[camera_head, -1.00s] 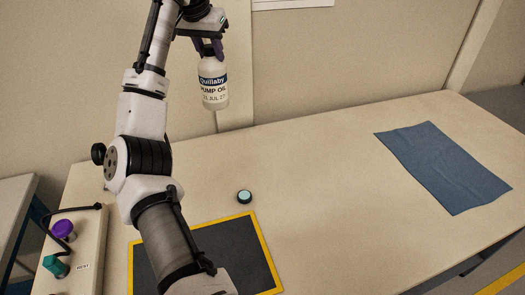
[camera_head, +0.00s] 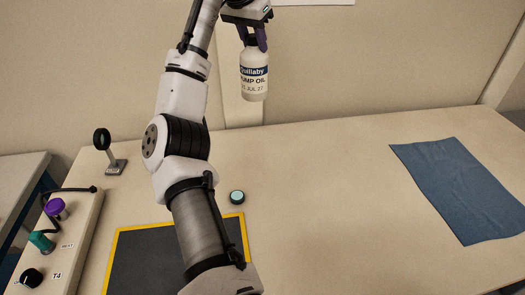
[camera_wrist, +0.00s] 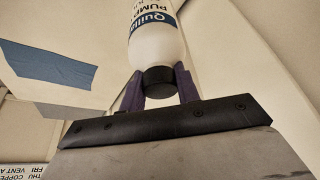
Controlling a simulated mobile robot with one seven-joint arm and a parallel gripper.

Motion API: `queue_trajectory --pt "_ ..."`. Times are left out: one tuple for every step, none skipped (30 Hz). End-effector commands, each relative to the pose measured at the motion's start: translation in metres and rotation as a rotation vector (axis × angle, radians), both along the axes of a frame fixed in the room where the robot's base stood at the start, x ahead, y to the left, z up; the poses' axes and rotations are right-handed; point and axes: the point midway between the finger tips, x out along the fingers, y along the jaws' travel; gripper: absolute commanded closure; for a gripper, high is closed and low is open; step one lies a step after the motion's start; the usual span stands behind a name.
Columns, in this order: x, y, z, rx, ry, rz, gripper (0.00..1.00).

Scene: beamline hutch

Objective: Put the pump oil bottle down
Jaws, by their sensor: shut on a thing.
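The pump oil bottle (camera_head: 254,75) is white with a blue label band and hangs upright, well above the table, near the back wall in the head view. My gripper (camera_head: 252,40) is shut on its top. In the wrist view, my gripper's purple fingers (camera_wrist: 158,90) stand on both sides of the bottle's black cap, and the bottle (camera_wrist: 155,40) extends away toward the top edge, where its far end is cut off. The bottle touches nothing but my gripper.
The table (camera_head: 330,190) has wide free room in its middle. A blue cloth (camera_head: 460,190) lies at right. A yellow-edged dark mat (camera_head: 140,262), a small teal-topped round item (camera_head: 237,197), a black ring on a stand (camera_head: 103,140) and a knob box (camera_head: 75,240) are at left.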

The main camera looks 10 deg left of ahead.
Motion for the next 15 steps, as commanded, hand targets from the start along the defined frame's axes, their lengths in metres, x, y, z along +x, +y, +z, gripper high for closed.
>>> queue_trajectory --pt "0.0 0.0 0.0 0.0 -0.002 -0.002 1.0" --pt "0.0 0.0 -0.002 -0.001 -0.002 -0.003 1.0" --pt "0.0 0.0 -0.006 -0.001 -0.002 -0.003 1.0" --pt "0.0 0.0 -0.011 -0.001 -0.001 -0.004 1.0" --pt "0.0 0.0 -0.017 -0.002 0.0 -0.004 1.0" --pt "0.0 0.0 -0.025 -0.002 0.0 -0.005 1.0" --pt "0.0 0.0 -0.033 -0.003 0.0 -0.006 1.0" --pt "0.0 0.001 -0.04 -0.001 -0.001 -0.004 1.0" --pt "-0.001 0.001 -0.05 0.0 0.001 -0.004 1.0" --pt "-0.001 0.001 -0.058 -0.001 0.0 -0.003 1.0" --pt "-0.001 0.001 -0.065 0.0 0.0 -0.002 1.0" --pt "-0.001 0.001 -0.076 0.0 0.001 -0.002 1.0" --pt "-0.001 0.001 -0.083 0.0 0.0 -0.003 1.0" --pt "-0.001 0.001 -0.091 -0.001 0.0 -0.003 1.0" --pt "-0.001 0.001 -0.101 0.0 0.0 -0.003 1.0"
